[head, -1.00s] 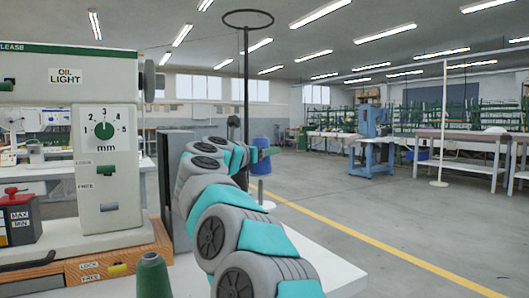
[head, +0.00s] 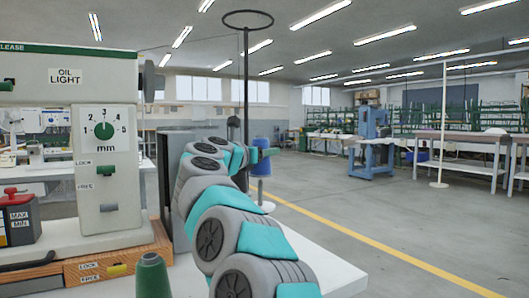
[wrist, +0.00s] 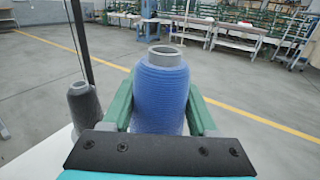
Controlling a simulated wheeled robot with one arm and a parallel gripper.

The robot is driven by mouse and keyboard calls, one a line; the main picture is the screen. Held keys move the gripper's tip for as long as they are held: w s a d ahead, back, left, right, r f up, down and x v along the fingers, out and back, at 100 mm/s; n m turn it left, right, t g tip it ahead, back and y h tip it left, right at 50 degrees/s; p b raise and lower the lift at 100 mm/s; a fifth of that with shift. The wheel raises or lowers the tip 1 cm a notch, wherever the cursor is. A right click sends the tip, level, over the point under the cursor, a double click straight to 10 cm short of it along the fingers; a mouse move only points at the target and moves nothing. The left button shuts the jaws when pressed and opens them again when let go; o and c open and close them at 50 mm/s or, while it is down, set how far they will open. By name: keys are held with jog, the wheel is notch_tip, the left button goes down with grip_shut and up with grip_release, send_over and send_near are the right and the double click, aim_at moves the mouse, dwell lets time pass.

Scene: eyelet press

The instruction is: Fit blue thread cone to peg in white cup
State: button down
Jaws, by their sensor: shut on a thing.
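The blue thread cone (wrist: 160,100) is upright between the two green fingers of my gripper (wrist: 162,88), which is shut on it. Its grey open top faces the wrist camera; its base is hidden there. In the head view the blue cone (head: 261,165) shows just beyond my gripper (head: 266,152), partly covered by it. Below the cone is a thin upright peg (head: 261,190) with a white round piece (head: 265,206) at its foot, probably the white cup. I cannot tell whether the cone touches the peg.
A dark grey cone (wrist: 82,103) stands left of the blue one, near a black pole (head: 246,85) with a ring on top. A green cone (head: 152,275) is at the front of the white table (head: 335,270). A large white machine (head: 60,150) fills the left.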

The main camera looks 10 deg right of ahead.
aim_at(259, 182)
jog(key=shift+f+b, duration=0.4)
jog(key=shift+b, duration=0.45)
dwell(1.8)
jog(key=shift+f+b, duration=3.75)
jog(key=shift+f, duration=0.15)
dwell(0.5)
jog(key=shift+c, duration=0.5)
grip_release()
jog(key=shift+r, duration=0.1)
